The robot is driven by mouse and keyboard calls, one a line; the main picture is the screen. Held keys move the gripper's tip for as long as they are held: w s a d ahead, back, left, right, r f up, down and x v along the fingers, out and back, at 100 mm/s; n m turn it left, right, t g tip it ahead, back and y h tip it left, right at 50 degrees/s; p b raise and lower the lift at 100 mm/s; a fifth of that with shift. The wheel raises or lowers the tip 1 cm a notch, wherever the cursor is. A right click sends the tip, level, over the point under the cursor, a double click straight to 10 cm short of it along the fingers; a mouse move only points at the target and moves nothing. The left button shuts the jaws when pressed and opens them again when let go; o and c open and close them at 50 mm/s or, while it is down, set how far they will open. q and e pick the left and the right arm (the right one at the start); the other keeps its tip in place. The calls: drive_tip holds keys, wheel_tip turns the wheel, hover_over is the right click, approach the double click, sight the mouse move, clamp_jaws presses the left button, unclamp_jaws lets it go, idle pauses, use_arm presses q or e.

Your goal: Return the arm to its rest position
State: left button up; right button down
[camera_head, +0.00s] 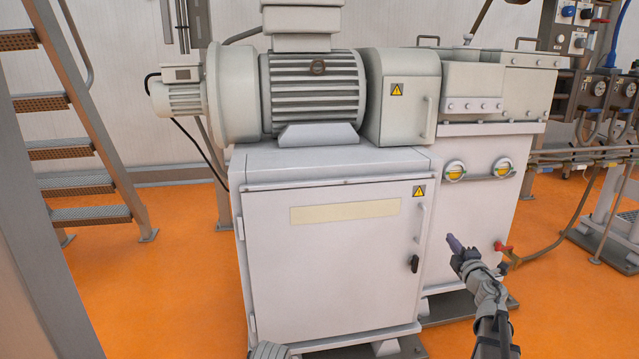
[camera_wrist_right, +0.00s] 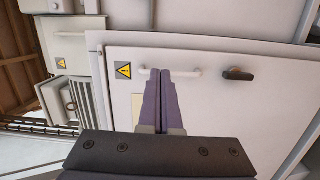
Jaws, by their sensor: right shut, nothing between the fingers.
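My right gripper (camera_head: 454,243) comes in from the lower right in the head view, in front of the white machine cabinet. Its two dark fingers are together with nothing between them. In the right wrist view the gripper (camera_wrist_right: 166,74) points at the cabinet door, and its fingertips overlap the pale bar handle (camera_wrist_right: 185,72) in the picture. I cannot tell whether they touch it. The door (camera_head: 330,265) is shut, with a black latch (camera_head: 414,264) and a pale handle (camera_head: 422,224). My left gripper is not in view.
A large motor (camera_head: 315,90) sits on top of the cabinet. Metal stairs (camera_head: 75,150) stand at the left. A red valve (camera_head: 503,247) with a hose is right of my gripper, and a gauge rack (camera_head: 610,90) stands at the far right. Orange floor (camera_head: 150,290) is clear at the left.

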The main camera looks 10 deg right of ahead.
drive_tip(key=s+a+f+m+g+h+p, duration=0.1)
drive_tip(key=s+a+f+m+g+h, duration=0.15)
drive_tip(key=a+f+m, duration=0.35)
drive_tip(key=s+a+f+m+g+h, duration=0.1)
drive_tip(key=s+a+m+g, duration=0.25)
drive_tip(key=a, duration=0.45)
drive_tip(key=s+a+f+m+g+h+p, duration=0.1)
drive_tip(key=s+a+f+m+g, duration=0.25)
drive_tip(key=a, duration=0.35)
drive_tip(key=s+a+f+g+y+p, duration=0.15)
drive_tip(key=s+a+f+g, duration=0.25)
drive_tip(key=s+a, duration=0.7)
drive_tip(key=s+a+f+g+y, duration=0.3)
drive_tip(key=s+a+f+g, duration=0.2)
drive_tip(key=s+a, duration=0.55)
wheel_tip(320, 180, up, 38)
drive_tip(key=s+d+p, duration=0.1)
drive_tip(key=p, duration=3.6)
drive_tip(key=shift+s+d+r+p, duration=0.2)
drive_tip(key=shift+s+d+p, duration=0.15)
